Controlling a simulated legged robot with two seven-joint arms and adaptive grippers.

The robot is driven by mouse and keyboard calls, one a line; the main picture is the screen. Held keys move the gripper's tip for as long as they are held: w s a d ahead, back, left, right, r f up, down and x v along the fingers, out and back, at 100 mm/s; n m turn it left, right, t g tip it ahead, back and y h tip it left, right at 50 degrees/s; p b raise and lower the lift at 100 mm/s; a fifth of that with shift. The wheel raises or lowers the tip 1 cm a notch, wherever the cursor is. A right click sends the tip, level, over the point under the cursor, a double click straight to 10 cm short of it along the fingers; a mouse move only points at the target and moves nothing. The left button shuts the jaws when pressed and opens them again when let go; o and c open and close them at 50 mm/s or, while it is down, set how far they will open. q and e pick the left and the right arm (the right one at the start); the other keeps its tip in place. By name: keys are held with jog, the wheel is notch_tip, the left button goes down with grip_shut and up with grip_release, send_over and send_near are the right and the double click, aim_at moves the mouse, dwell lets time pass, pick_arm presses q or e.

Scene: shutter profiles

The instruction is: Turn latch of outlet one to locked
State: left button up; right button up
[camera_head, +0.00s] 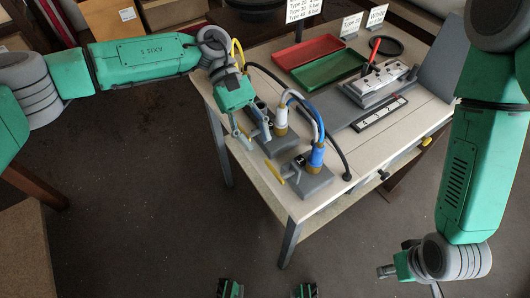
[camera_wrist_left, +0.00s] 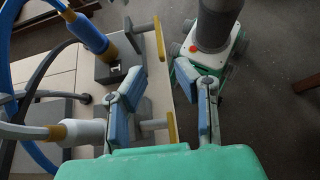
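Two grey outlets stand at the table's near-left edge. One (camera_head: 285,143) holds a white plug (camera_head: 281,116), which also shows in the left wrist view (camera_wrist_left: 75,131). The other (camera_head: 316,184) holds a blue plug (camera_head: 317,156). Each has a yellow-ended latch facing the edge: the white-plug outlet's latch (camera_wrist_left: 172,127) and the blue-plug outlet's latch (camera_wrist_left: 159,38).
Red (camera_head: 307,50) and green (camera_head: 328,69) trays lie at the back of the table. A grey device with a red lever (camera_head: 374,50) stands to their right. Yellow, white, blue and black cables loop close beside my left gripper. Floor in front of the table is clear.

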pick_arm(q)
jog(key=v, duration=0.6)
jog(key=shift+w+a, duration=0.1)
jog(key=shift+w, duration=0.15)
